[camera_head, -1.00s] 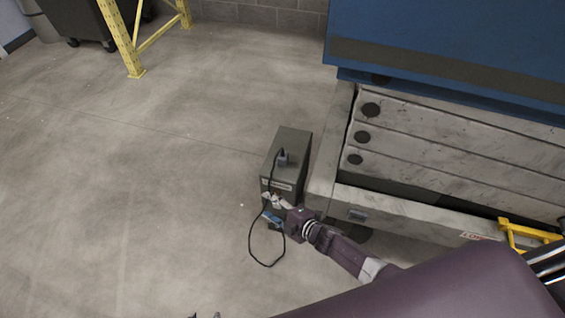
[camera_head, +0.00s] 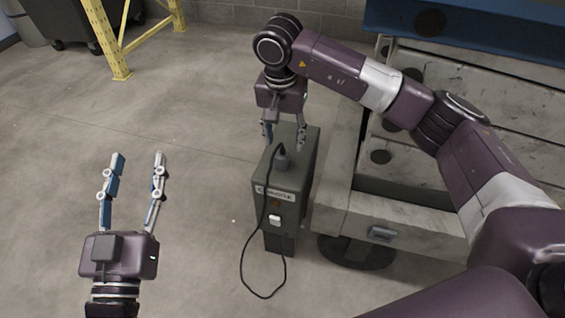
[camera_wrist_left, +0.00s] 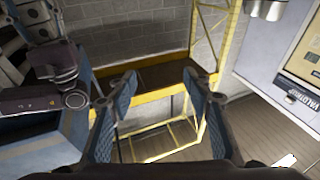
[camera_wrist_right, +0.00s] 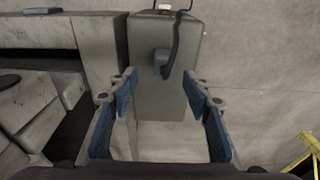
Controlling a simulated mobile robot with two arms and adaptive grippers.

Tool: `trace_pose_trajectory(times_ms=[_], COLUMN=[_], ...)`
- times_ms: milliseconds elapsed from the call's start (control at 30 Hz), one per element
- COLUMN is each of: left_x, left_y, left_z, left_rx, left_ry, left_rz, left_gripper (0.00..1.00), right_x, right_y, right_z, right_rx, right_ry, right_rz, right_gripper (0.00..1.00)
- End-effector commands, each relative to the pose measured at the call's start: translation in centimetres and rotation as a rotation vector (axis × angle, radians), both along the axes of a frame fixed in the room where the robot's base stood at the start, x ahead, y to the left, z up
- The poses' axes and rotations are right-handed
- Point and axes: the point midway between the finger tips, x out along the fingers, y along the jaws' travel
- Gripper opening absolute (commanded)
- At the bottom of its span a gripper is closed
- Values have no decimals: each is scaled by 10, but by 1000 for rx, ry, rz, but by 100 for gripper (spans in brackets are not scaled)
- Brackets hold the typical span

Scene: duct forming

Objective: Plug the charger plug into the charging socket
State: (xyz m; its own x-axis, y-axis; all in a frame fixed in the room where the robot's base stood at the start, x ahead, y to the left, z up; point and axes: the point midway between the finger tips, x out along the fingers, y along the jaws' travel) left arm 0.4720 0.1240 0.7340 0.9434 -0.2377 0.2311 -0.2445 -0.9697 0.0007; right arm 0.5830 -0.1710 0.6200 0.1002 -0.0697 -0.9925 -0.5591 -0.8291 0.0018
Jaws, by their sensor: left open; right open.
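The charger plug (camera_head: 282,159) is a dark grey piece on top of a grey charger box (camera_head: 292,181), with its black cable hanging over the front to the floor. My right gripper (camera_head: 285,143) is open and points down at the box's far end, its fingers apart. In the right wrist view the plug (camera_wrist_right: 162,61) lies between the finger lines, just beyond the tips, untouched. My left gripper (camera_head: 138,158) is open and empty over the floor, left of the box. A dark fitting (camera_head: 382,233) on the grey machine base may be the charging socket; I cannot tell for certain.
The pale grey machine base (camera_head: 410,232) stands close to the right of the box. The black cable (camera_head: 243,262) loops on the floor in front. A yellow frame (camera_head: 106,40) stands at the back left. The floor at left is clear.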

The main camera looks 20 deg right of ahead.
Motion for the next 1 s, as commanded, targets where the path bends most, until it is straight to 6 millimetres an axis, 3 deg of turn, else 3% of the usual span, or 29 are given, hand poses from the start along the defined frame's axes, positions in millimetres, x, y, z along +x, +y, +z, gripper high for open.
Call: trace_pose_trajectory(times_ms=[333,633,1000], left_x=[-1,-10,-12], left_y=[0,-2,-2], left_z=[4,35,37], left_rx=[-4,-43,-48], left_ry=[-17,-160,-174], left_rz=[-1,-10,-10], left_gripper=[46,46,46], right_x=[0,3,3], right_y=[0,-1,-1], right_z=[-3,-25,-27], right_rx=[0,2,3], right_ry=[1,1,0], right_rz=[0,0,-1], right_gripper=[45,45,45])
